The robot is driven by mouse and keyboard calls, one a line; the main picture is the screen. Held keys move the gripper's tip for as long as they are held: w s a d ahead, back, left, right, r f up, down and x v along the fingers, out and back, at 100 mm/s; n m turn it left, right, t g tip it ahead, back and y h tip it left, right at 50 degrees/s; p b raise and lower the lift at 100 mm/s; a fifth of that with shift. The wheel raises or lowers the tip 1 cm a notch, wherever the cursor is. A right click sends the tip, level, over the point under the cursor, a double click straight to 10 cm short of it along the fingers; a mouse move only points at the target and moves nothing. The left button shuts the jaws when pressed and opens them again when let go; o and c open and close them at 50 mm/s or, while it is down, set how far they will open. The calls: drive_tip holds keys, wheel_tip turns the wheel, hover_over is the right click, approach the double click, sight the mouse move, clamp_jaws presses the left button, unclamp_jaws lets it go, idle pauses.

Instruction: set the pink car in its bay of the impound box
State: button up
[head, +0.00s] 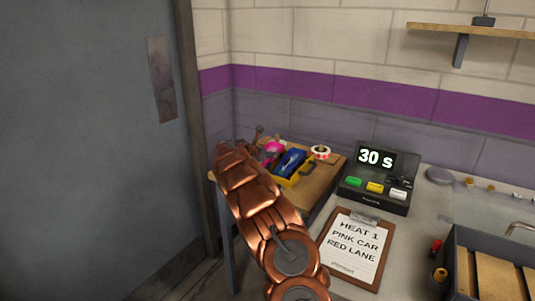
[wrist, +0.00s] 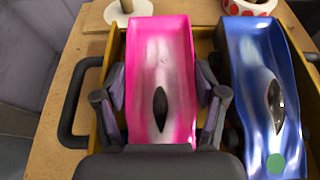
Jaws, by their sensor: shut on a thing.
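The pink car (wrist: 162,50) is between the two fingers of my gripper (wrist: 161,88), which is shut on its sides. It is over the left part of the yellow impound box (wrist: 110,55), lined up lengthwise with the blue car (wrist: 262,85) in the right part. I cannot tell whether the pink car rests on the box floor or hangs above it. In the head view the pink car (head: 274,147) shows partly behind my arm, at the left of the box (head: 287,183). The bay floor under it is hidden.
The box stands on a wooden table (head: 322,178) and has black handles (wrist: 72,105). A tape roll (head: 320,152) lies behind it, and a spool (wrist: 127,8) stands near its back left. To the right are a timer (head: 375,180) and a clipboard (head: 352,250).

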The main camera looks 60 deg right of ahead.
drive_tip(key=o, duration=1.3)
drive_tip(key=shift+f, duration=0.1)
drive_tip(key=shift+w+a, duration=0.1)
drive_tip(key=shift+a, duration=0.2)
drive_tip(key=shift+a+r, duration=0.35)
drive_tip(key=shift+a, duration=0.15)
drive_tip(key=v, duration=0.2)
drive_tip(key=b+v, duration=0.1)
drive_tip(key=v, duration=0.1)
drive_tip(key=shift+a+f, duration=0.15)
drive_tip(key=shift+f, duration=0.2)
drive_tip(key=shift+v, duration=0.95)
drive_tip(key=shift+a+r, duration=0.1)
